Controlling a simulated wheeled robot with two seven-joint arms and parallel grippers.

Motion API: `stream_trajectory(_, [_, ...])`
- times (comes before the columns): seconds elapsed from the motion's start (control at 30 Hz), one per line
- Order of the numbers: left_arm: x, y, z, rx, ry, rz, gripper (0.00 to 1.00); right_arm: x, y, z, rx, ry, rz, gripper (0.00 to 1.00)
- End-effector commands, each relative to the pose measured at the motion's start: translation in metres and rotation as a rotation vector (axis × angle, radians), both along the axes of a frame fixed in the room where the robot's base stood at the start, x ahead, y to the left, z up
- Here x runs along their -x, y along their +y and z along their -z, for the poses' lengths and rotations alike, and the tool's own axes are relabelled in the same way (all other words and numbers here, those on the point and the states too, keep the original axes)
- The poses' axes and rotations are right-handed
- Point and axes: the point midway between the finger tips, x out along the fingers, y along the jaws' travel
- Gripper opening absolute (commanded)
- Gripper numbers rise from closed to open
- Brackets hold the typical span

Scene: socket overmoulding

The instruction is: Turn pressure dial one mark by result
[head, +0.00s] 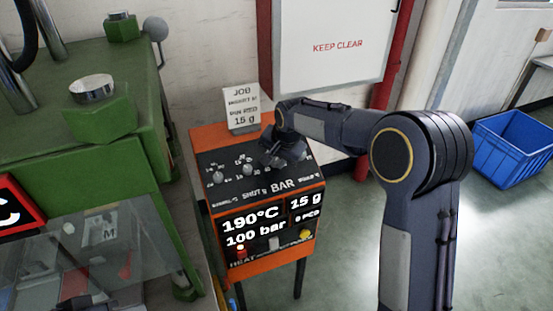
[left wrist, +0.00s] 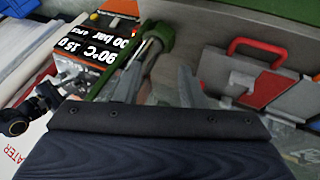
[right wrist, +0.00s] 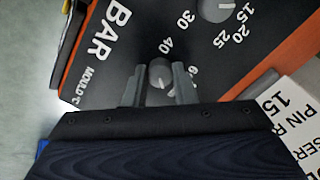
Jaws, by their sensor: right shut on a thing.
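The orange and black control box (head: 262,200) stands in the middle of the head view, with a row of grey knobs on its sloped top. Its display (head: 255,230) reads 190°C, 100 bar and 15 g. My right gripper (head: 272,160) is over the top panel. In the right wrist view its two fingers are closed around the grey dial knob (right wrist: 160,72), which appears to be the one beside the BAR label. Numbers including 30 and 40 show near it.
A white job card (head: 241,108) stands behind the panel. A green machine (head: 100,150) with a clear guard is at the left. A blue crate (head: 512,148) sits on the floor at the right. A red-handled grey object (left wrist: 265,85) shows in the left wrist view.

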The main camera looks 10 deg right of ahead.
Motion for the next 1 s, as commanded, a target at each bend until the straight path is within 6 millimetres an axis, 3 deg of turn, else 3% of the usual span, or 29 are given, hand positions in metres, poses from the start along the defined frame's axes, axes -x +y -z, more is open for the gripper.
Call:
stream_trajectory(0.3, [0.000, 0.000, 0.000, 0.000, 0.000, 0.000, 0.36, 0.000, 0.000, -0.001, -0.001, -0.001, 0.001, 0.01])
stream_trajectory(0.33, [0.000, 0.000, 0.000, 0.000, 0.000, 0.000, 0.36, 0.000, 0.000, -0.001, -0.001, -0.001, 0.001, 0.25])
stream_trajectory(0.5, [0.000, 0.000, 0.000, 0.000, 0.000, 0.000, 0.36, 0.000, 0.000, -0.001, -0.001, -0.001, 0.001, 0.46])
stream_trajectory(0.8, [0.000, 0.000, 0.000, 0.000, 0.000, 0.000, 0.36, 0.001, 0.000, -0.003, 0.000, -0.001, 0.000, 0.46])
stream_trajectory(1.0, [0.000, 0.000, 0.002, 0.000, 0.000, 0.000, 0.36, 0.011, -0.004, -0.027, -0.002, -0.005, 0.001, 0.46])
